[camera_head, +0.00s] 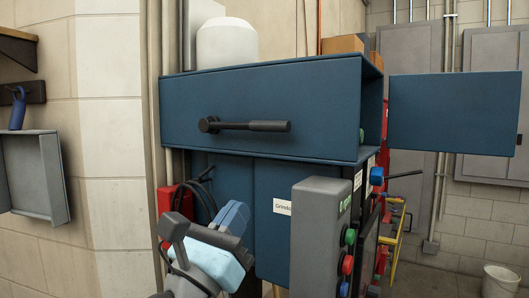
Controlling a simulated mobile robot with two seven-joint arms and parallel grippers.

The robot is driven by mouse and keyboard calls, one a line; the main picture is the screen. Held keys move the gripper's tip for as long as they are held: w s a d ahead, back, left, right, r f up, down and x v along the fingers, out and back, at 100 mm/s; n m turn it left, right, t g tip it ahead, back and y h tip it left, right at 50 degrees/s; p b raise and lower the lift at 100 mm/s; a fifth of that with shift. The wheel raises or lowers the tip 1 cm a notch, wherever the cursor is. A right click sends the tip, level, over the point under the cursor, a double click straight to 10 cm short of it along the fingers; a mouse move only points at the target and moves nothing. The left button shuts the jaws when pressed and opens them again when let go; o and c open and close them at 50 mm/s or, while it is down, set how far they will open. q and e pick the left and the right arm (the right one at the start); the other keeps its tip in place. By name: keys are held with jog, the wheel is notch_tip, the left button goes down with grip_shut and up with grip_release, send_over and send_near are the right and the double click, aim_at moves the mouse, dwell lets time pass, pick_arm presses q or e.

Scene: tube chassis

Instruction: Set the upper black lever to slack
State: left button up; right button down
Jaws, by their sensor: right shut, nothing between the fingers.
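The upper black lever (245,126) is on the front of a dark blue box (330,105). Its round pivot is at the left end, and its arm points right, nearly level. My right gripper (226,232), grey and light blue, is at the bottom, left of the middle. It is below the lever and well apart from it, shut with nothing in it. Its fingertips are hard to make out. My left gripper is not in view. I see no readable slack mark beside the lever.
A grey control panel (318,240) with coloured buttons stands lower right of the lever. A blue panel (455,112) juts out at the right. Black cables (205,190) hang near a red part at the left. The space before the lever looks clear.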

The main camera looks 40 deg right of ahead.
aim_at(241, 125)
jog(key=p+x, duration=0.4)
jog(key=x, duration=0.6)
jog(key=shift+d+r, duration=0.1)
jog(key=shift+r, duration=0.2)
jog(key=shift+w+d+r+p, duration=0.1)
jog(key=shift+d+r+p, duration=0.1)
jog(key=shift+r+p, duration=0.8)
jog(key=shift+r, duration=0.65)
jog(key=shift+w, duration=0.1)
